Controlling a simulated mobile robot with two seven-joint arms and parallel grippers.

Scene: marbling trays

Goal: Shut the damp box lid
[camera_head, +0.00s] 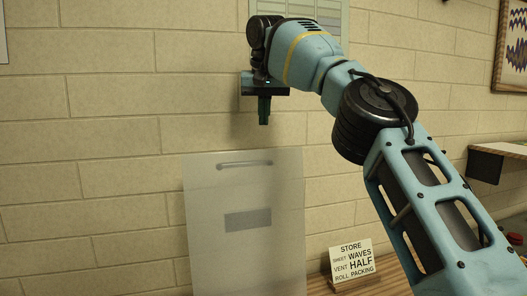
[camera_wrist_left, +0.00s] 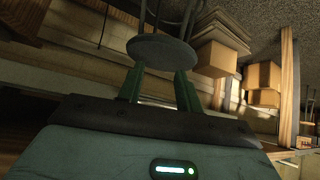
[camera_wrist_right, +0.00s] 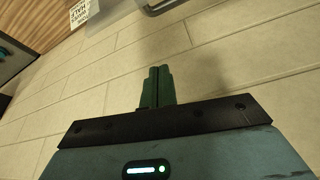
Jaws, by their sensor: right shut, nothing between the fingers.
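The damp box lid (camera_head: 245,245) is a translucent grey panel standing upright against the brick wall in the head view. It has a bar handle (camera_head: 245,164) near its top edge and a darker grey label lower down. The box body is out of view. My right gripper (camera_head: 264,122) is shut and empty, pointing down, above the lid's top edge and apart from it. In the right wrist view its closed fingers (camera_wrist_right: 157,88) show, with the lid's handle (camera_wrist_right: 160,6) at the top edge. My left gripper (camera_wrist_left: 158,90) shows only in the left wrist view, open and empty.
A small sign (camera_head: 351,259) stands on a wooden surface (camera_head: 318,287) right of the lid. A shelf (camera_head: 492,163) is at the far right. In the left wrist view, a round stool seat (camera_wrist_left: 161,51) and cardboard boxes (camera_wrist_left: 262,76) lie beyond the fingers.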

